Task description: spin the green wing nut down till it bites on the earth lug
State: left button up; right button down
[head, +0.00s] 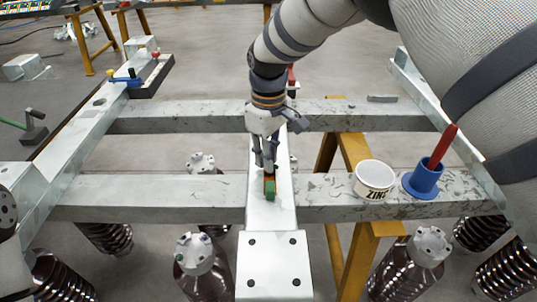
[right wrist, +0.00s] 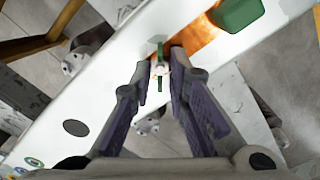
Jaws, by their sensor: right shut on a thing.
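The green wing nut (right wrist: 160,84) sits on a pale stud on the white beam, its wings pointing up and down in the right wrist view. My right gripper (right wrist: 162,66) is shut on it, one dark fingertip at each side. In the head view my right gripper (head: 267,167) reaches down onto the middle beam and hides most of the nut. The copper-orange earth lug (right wrist: 201,43) lies flat on the beam beside the nut, with a green block (right wrist: 238,14) at its outer end. Whether the nut touches the lug cannot be told. My left gripper is out of view.
A white ZINC tub (head: 374,180) and a blue holder (head: 423,179) with a red-handled tool (head: 443,147) stand on the front cross beam, right of my gripper. Ribbed insulators (head: 63,277) hang below the frame. A black tray (head: 153,76) lies at the back left.

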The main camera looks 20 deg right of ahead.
jog(key=c, duration=1.6)
grip_release()
jog(key=shift+o, duration=0.2)
jog(key=shift+r, duration=0.1)
notch_tip(320, 180, up, 12)
